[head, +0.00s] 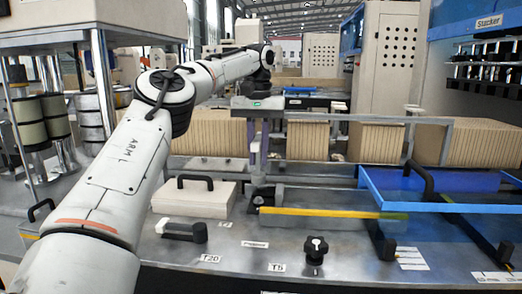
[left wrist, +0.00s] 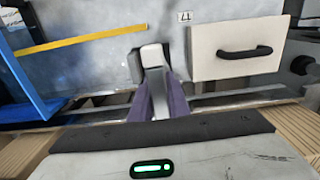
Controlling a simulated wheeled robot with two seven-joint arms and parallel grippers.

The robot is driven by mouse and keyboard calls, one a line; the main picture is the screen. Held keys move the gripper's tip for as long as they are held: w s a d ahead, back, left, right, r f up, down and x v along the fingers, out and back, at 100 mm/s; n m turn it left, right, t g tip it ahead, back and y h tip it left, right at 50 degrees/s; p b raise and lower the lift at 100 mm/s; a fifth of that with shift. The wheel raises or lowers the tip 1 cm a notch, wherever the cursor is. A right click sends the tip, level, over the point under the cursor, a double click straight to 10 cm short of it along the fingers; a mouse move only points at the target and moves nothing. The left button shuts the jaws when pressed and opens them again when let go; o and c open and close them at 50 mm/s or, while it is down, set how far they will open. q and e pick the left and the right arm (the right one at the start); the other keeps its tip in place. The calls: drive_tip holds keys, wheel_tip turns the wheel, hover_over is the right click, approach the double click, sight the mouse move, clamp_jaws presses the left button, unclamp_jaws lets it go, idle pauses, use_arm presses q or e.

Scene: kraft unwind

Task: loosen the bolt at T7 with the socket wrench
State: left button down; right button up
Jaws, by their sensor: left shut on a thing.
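My left gripper (head: 259,184) points down over the grey machine deck, between the cream box with a black handle and the yellow bar. In the left wrist view its purple fingers (left wrist: 157,82) are shut on a pale grey and dark thing (left wrist: 151,56), apparently the socket wrench, just above or at the deck. I cannot tell its full shape. No bolt can be made out. My right gripper is not in view.
The cream box (head: 194,198) stands left of the gripper and the yellow bar (head: 330,213) right of it. A black-and-white lever (head: 185,231) sits by label T20, a black knob (head: 315,248) by T5. A blue frame (head: 425,205) lies right. Stacked cardboard (head: 310,140) stands behind.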

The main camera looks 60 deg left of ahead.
sight(258, 174)
use_arm(q)
drive_tip(key=shift+f, duration=1.95)
drive_tip(key=shift+f, duration=0.85)
idle(1.0)
drive_tip(key=shift+n, duration=1.1)
